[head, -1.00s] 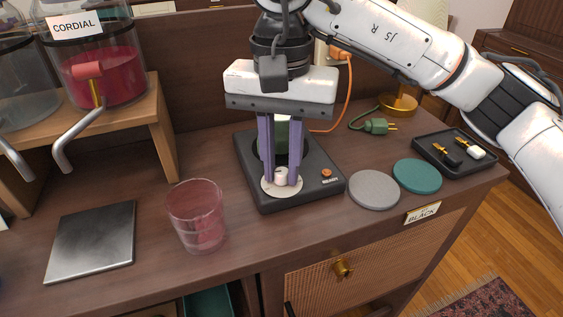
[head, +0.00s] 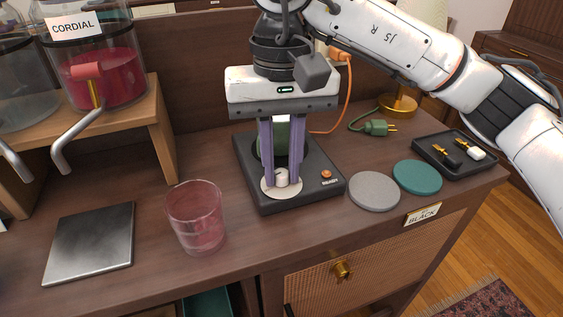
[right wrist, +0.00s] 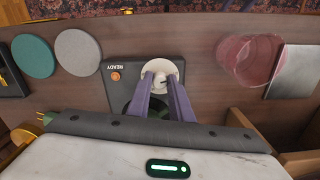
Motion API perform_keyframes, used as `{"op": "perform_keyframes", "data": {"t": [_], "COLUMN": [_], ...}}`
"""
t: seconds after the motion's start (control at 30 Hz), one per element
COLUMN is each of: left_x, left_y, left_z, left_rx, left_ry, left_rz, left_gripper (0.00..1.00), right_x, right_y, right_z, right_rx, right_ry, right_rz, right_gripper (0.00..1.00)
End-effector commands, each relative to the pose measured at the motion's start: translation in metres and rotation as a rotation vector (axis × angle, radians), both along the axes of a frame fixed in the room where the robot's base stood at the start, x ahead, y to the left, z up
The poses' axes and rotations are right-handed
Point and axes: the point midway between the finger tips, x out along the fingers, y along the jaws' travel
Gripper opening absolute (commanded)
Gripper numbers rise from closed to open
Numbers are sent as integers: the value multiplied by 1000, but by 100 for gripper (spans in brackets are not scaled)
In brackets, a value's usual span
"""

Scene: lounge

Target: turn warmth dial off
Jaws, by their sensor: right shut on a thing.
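The warmth dial (head: 282,187) is a pale round disc with a raised white knob, on the front of a dark warmer plate (head: 327,190). The dial also shows in the right wrist view (right wrist: 161,72). My right gripper (head: 281,181) points straight down with its purple fingers shut on the knob. In the right wrist view the fingertips (right wrist: 161,84) sit at the knob, and a small dark mark shows on it. A dark green thing (head: 283,135) behind the fingers is partly hidden. My left gripper is not in view.
A pink-tinted glass (head: 196,218) stands left of the warmer, beside a metal plate (head: 90,243). Grey (head: 374,190) and teal (head: 417,176) coasters lie right, before a black tray (head: 449,153). The cordial dispenser (head: 98,70) stands on a shelf at left. A green plug (head: 376,127) lies behind.

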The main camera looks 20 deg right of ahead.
Motion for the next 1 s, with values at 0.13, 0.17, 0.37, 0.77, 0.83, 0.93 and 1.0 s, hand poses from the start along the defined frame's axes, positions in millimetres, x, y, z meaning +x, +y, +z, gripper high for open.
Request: {"op": "perform_keyframes", "data": {"t": [0.13,0.17,0.37,0.77,0.83,0.93,1.0], "left_x": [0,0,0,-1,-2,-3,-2], "left_y": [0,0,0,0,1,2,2], "left_z": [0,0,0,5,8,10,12], "left_rx": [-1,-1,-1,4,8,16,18], "left_ry": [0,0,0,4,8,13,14], "left_rz": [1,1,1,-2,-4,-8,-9], "left_gripper": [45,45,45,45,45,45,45], "right_x": [1,1,1,1,1,1,1], "right_y": [0,0,0,1,0,0,0], "right_z": [2,2,2,29,45,66,78], "right_rx": [2,2,1,2,1,1,1], "right_ry": [-6,-6,-5,-7,-7,-8,-7], "right_rz": [-1,-1,-2,-1,-2,-3,-3], "right_gripper": [0,0,27,27,27,27,27]}}
